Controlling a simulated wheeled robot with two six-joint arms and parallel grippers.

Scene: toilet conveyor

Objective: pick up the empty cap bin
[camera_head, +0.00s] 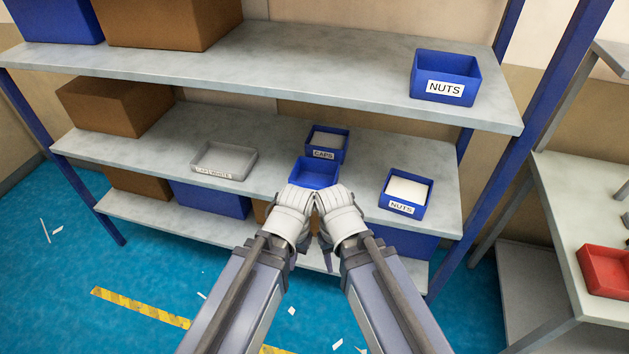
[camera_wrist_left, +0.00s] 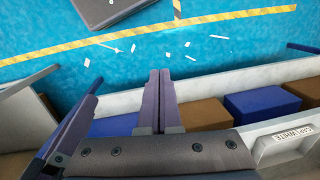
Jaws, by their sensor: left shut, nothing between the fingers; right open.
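A blue bin (camera_head: 315,173) with no contents visible sits on the middle shelf, behind my wrists in the head view. Its front is partly hidden. A blue bin labelled CAPS (camera_head: 327,141) stands just behind it, with pale contents. My left gripper (camera_head: 293,261) hangs below the wrist in front of the shelf, mostly hidden by my arm. The left wrist view shows its fingers (camera_wrist_left: 160,82) shut and empty, over the floor and shelf edge. My right gripper (camera_head: 328,261) is open beside it, its fingers partly hidden. Neither gripper touches a bin.
Another NUTS bin (camera_head: 446,77) stands on the upper shelf (camera_head: 300,67). A table (camera_head: 562,215) with a red bin (camera_head: 605,269) is at right. Paper scraps litter the floor.

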